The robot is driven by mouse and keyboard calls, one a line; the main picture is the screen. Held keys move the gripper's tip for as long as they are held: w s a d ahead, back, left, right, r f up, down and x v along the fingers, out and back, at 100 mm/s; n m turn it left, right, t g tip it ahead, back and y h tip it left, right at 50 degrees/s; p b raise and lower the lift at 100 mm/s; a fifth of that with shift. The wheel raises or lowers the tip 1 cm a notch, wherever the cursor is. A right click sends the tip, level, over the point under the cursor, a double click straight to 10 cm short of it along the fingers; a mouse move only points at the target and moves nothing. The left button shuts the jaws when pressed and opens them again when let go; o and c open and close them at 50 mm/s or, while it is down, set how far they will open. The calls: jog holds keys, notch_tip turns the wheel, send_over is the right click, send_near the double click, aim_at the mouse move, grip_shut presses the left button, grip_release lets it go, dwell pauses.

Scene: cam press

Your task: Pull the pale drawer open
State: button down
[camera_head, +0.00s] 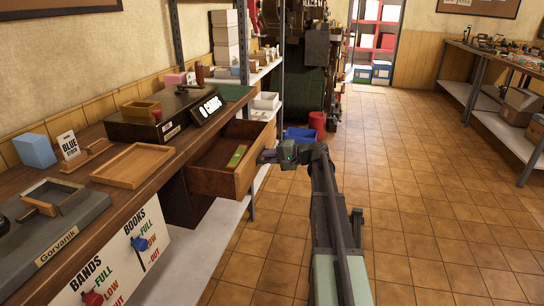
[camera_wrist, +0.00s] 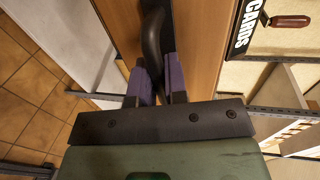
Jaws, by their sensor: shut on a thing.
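The pale wooden drawer (camera_head: 246,174) under the bench top is pulled out toward the aisle in the head view, with its inside showing. A green item with a yellowish patch (camera_head: 236,157) lies in it. My gripper (camera_head: 264,156) is at the drawer's front face. In the wrist view my gripper (camera_wrist: 157,80) has its two purple fingers shut on the dark curved handle (camera_wrist: 152,38), which stands out from the wooden front (camera_wrist: 196,40).
The tiled floor (camera_head: 410,210) to the right is clear.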

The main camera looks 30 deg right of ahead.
jog(key=c, duration=1.2)
grip_release()
jog(key=shift+o, duration=0.2)
jog(key=p+v, duration=0.2)
jog(key=v, duration=0.8)
jog(key=shift+s+d, duration=0.25)
jog(key=shift+s, duration=0.05)
